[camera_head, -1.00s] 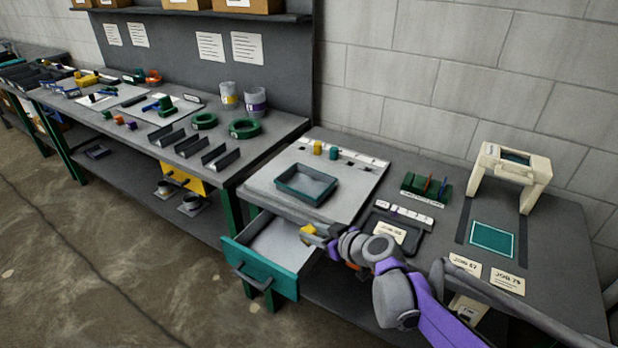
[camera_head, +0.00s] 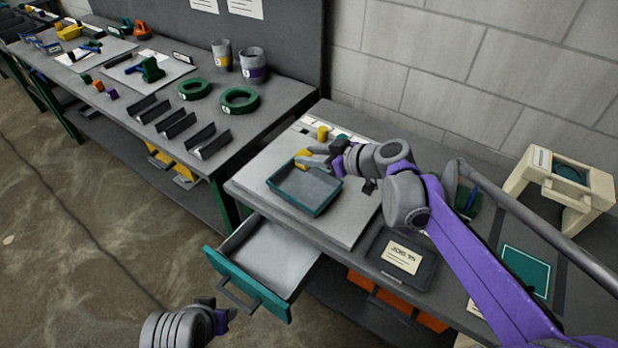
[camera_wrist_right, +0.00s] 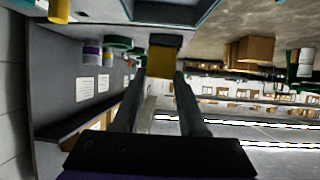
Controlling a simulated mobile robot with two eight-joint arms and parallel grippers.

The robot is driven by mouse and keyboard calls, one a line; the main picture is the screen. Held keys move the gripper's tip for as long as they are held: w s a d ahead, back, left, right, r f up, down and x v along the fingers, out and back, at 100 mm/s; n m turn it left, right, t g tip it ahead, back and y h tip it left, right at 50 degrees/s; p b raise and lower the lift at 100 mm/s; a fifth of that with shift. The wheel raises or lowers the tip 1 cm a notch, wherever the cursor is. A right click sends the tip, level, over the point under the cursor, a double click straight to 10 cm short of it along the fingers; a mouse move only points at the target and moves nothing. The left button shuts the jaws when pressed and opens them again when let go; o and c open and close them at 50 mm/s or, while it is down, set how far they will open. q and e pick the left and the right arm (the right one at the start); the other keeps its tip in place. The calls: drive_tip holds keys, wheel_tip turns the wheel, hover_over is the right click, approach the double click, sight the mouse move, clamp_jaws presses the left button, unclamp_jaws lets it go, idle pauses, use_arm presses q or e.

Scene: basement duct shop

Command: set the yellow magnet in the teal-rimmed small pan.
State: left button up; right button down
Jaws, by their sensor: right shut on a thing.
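The yellow magnet (camera_head: 302,158) is held in my right gripper (camera_head: 312,157), which is shut on it. In the right wrist view the yellow magnet (camera_wrist_right: 160,62) sits between the two fingertips. The teal-rimmed small pan (camera_head: 304,191) lies on the pale board; its visible floor is empty. The magnet and gripper appear over the pan's back edge, apart from its floor; exact height is unclear. The pan's edge (camera_wrist_right: 178,14) shows at the top of the wrist view. My left gripper (camera_head: 226,316) is at the bottom edge, partly seen; its fingers are unclear.
An open drawer (camera_head: 265,257) with a teal front sticks out below the board. A yellow piece (camera_head: 322,132) stands behind the pan. A dark tray with a job card (camera_head: 402,257) is right of the board. A cream stand (camera_head: 565,185) is far right.

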drive_tip(key=f, duration=0.4)
drive_tip(key=shift+s+f, duration=0.2)
drive_tip(key=shift+f, duration=0.05)
drive_tip(key=shift+w+f+b, duration=0.1)
drive_tip(key=shift+f+b, duration=0.35)
drive_tip(key=shift+f, duration=1.6)
drive_tip(key=shift+c, duration=2.3)
unclamp_jaws()
drive_tip(key=shift+f, duration=0.1)
